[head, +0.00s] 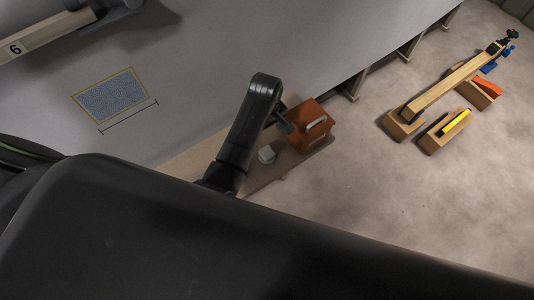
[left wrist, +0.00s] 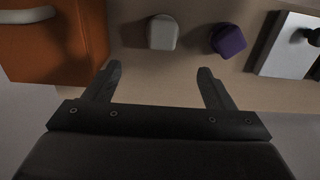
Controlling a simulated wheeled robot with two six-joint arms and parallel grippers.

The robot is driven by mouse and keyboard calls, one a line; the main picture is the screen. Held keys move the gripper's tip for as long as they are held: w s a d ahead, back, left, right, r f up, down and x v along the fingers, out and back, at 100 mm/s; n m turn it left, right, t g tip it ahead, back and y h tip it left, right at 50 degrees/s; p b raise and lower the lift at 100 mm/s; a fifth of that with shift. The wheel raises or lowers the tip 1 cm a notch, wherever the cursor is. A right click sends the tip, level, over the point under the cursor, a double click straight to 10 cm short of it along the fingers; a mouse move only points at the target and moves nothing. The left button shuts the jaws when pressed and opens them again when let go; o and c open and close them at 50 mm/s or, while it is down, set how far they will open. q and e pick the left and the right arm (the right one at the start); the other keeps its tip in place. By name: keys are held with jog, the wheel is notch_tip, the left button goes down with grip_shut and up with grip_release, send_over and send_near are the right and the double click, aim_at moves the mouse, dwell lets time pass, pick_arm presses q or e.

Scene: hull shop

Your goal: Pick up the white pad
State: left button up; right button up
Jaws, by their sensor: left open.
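The white pad (left wrist: 163,32) is a small rounded block on a wooden surface in the left wrist view, ahead of the fingertips and between them in the picture. In the head view the left gripper (head: 283,122) is partly hidden and lies close to the orange box. My right gripper is not in either view.
An orange box (head: 310,125) with a pale handle stands next to the pad. A purple pad (left wrist: 229,40) and a white plate (left wrist: 290,45) with a dark knob lie to the right in the left wrist view. A timber beam (head: 450,87) on blocks stands on the floor.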

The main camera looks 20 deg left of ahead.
pick_arm(q)
send_over(265, 149)
jog(key=f, duration=0.6)
jog(key=shift+w+f, duration=0.1)
jog(key=shift+w, duration=0.1)
jog(key=shift+s+f+b, duration=0.15)
jog(key=shift+f+b, duration=0.1)
jog(key=shift+f, duration=1.2)
jog(key=shift+s+f+b, duration=0.1)
jog(key=shift+f+b, duration=0.1)
jog(key=shift+f, duration=1.25)
jog(key=c, duration=1.1)
